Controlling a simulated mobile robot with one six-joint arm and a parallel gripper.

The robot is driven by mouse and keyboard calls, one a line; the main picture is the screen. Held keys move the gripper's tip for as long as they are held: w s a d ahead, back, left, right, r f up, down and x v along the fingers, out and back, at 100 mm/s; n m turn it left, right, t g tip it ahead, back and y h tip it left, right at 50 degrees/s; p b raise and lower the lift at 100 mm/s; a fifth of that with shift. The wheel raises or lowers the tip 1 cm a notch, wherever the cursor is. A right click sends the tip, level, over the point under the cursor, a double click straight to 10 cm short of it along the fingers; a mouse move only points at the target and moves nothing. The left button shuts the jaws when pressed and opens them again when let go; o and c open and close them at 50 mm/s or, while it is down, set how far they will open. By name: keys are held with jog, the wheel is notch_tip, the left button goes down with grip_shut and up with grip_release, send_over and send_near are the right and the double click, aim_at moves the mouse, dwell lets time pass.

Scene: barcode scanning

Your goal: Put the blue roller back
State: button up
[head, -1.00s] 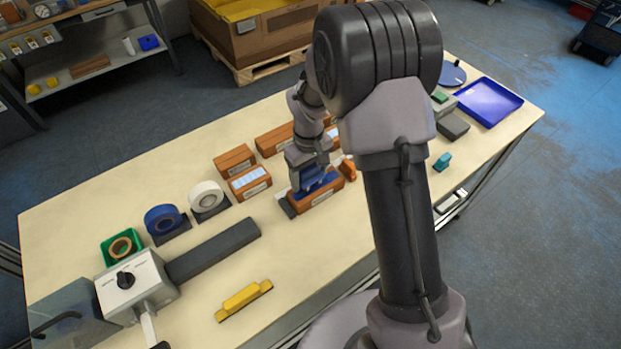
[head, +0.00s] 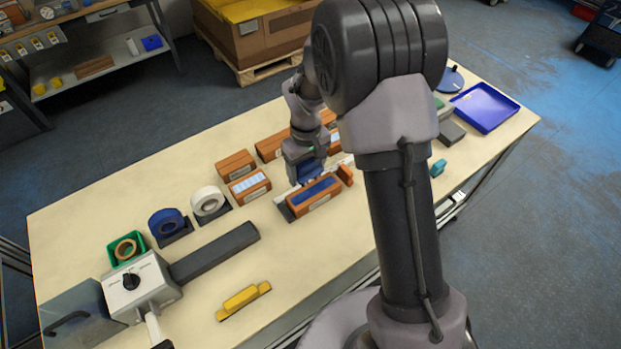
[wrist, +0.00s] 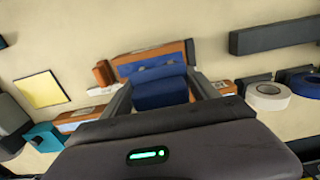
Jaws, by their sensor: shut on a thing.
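My gripper (head: 308,174) is shut on a blue block-like piece, which I take for the blue roller (wrist: 160,93). In the wrist view it sits between the two dark fingers. An orange-brown box (head: 320,201) with a blue top lies in front of the gripper in the head view. In the wrist view the same box (wrist: 187,50) is just beyond the held piece, its blue inside showing. The held piece looks apart from the box, but its exact height is unclear.
Several brown boxes (head: 236,164) stand behind and left. A blue tape roll (head: 168,223), a white tape roll (head: 208,202) and a dark bar (head: 215,249) lie left. A yellow piece (head: 243,298) is in front, with bare table around it. A blue tray (head: 485,106) is far right.

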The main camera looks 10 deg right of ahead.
jog(key=s+d+f+b, duration=0.3)
jog(key=s+b, duration=0.3)
jog(key=s, duration=0.2)
jog(key=s+d+f+b, duration=0.2)
jog(key=s+d+b, duration=0.1)
jog(key=s+b, duration=0.5)
jog(key=s+d+f+b, duration=0.3)
jog(key=s+b, duration=0.2)
jog(key=s, duration=0.4)
jog(key=w+d+p, duration=0.1)
jog(key=w+p, duration=0.2)
jog(key=w, duration=0.2)
jog(key=w+d+f+p, duration=0.1)
jog(key=w+p, duration=0.3)
jog(key=w, duration=0.1)
jog(key=w+d+p, duration=0.2)
jog(key=w+p, duration=0.1)
jog(key=w, duration=0.2)
jog(key=shift+d+f, duration=0.1)
jog(key=shift+f, duration=0.15)
notch_tip(320, 180, down, 4)
jog(key=shift+s+r+b, duration=0.1)
jog(key=shift+r+b, duration=0.1)
jog(key=shift+b, duration=0.55)
jog(key=shift+r, duration=0.1)
